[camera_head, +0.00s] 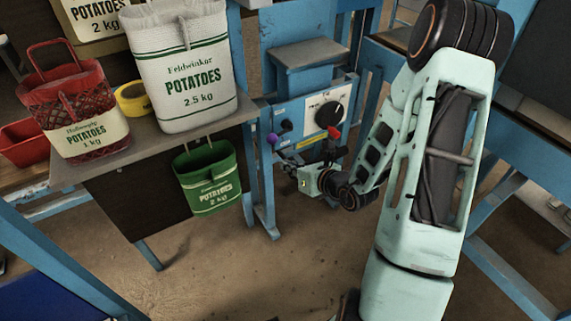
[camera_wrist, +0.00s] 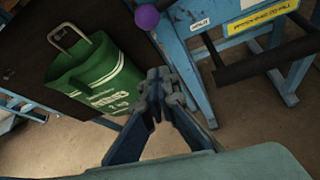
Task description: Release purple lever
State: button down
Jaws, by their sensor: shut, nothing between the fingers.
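The purple lever (camera_head: 272,138) has a round purple knob at the left of the blue machine's control panel. Its knob (camera_wrist: 147,16) also shows at the top of the wrist view, above my gripper (camera_wrist: 160,77). The fingers are shut and empty, with their tips together, apart from the knob. In the head view my gripper (camera_head: 290,160) is just below and right of the purple lever, in front of the lower panel. The fingertips are small and partly hard to make out there.
The blue machine (camera_head: 306,60) also has a black dial (camera_head: 329,114), a red knob (camera_head: 334,132) and a dark knob (camera_head: 286,125). A green potato sack (camera_head: 208,177) hangs at the table edge to the left. White (camera_head: 184,65) and red (camera_head: 76,112) sacks stand on the table (camera_head: 150,140).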

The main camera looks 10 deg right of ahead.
aim_at(280, 133)
jog(key=b+x, duration=0.2)
jog(key=x, duration=0.6)
jog(key=r, duration=0.4)
jog(key=shift+w+d, duration=0.2)
jog(key=shift+d, duration=0.15)
jog(key=shift+r, duration=0.1)
jog(key=r+p, duration=0.1)
jog(key=p, duration=0.1)
jog(key=r+m+y+p, duration=0.1)
jog(key=p, duration=0.2)
jog(key=shift+s+a+r, duration=0.1)
jog(key=shift+a+r, duration=0.05)
jog(key=shift+a, duration=0.1)
